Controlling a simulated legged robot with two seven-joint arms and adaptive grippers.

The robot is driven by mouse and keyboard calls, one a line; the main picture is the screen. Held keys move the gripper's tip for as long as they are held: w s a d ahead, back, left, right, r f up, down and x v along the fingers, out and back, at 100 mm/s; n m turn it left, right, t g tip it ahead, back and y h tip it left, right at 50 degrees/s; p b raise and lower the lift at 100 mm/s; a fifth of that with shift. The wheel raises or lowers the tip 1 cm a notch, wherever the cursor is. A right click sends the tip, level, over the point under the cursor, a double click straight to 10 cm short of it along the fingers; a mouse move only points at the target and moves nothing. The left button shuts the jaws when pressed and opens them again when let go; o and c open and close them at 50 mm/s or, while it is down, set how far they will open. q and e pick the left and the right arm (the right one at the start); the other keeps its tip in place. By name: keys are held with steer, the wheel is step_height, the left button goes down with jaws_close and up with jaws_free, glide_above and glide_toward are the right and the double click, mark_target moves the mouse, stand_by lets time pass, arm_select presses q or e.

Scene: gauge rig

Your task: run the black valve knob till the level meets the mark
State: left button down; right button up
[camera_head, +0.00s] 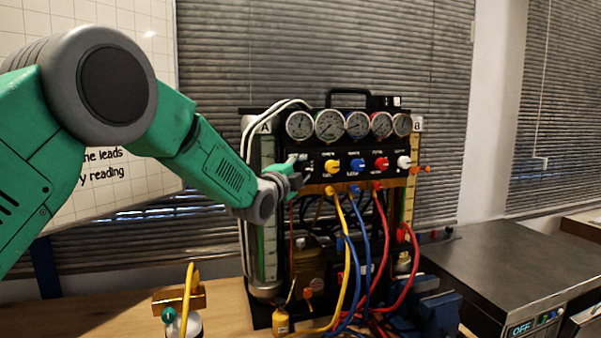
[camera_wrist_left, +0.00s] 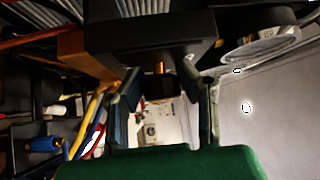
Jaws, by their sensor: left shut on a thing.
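My left gripper (camera_head: 296,170) is at the left end of the rig's row of knobs, shut on the knob there. That knob, taken as the black valve knob, is hidden behind the fingers in the head view. In the left wrist view the fingers (camera_wrist_left: 160,78) stand on both sides of a small brass part (camera_wrist_left: 158,68) below a black block. Tube A (camera_head: 267,210) stands upright at the rig's left and tube B (camera_head: 409,205) at its right, each with a scale. The liquid level is too small to tell. An orange pointer (camera_head: 422,169) sits beside tube B. My right gripper is not in view.
Several round gauges (camera_head: 330,125) line the rig's top. Coloured leads (camera_head: 362,250) hang below. A brass fitting (camera_head: 180,298) stands on the bench at front left.

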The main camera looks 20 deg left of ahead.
arm_select(q)
steer(key=shift+d+f+b, duration=0.3)
steer(key=shift+d+b, duration=0.1)
steer(key=shift+b, duration=0.05)
steer(key=shift+d+f+n+t+b, duration=0.1)
steer(key=shift+n+t+b, duration=0.5)
steer(key=shift+b, duration=0.6)
steer(key=shift+f, duration=0.1)
stand_by(0.5)
steer(key=c, duration=1.2)
jaws_free()
steer(key=shift+o, duration=0.2)
steer(key=shift+d+r, duration=0.3)
steer(key=shift+r, duration=0.05)
steer(key=v, duration=1.2)
steer(key=shift+d, duration=0.2)
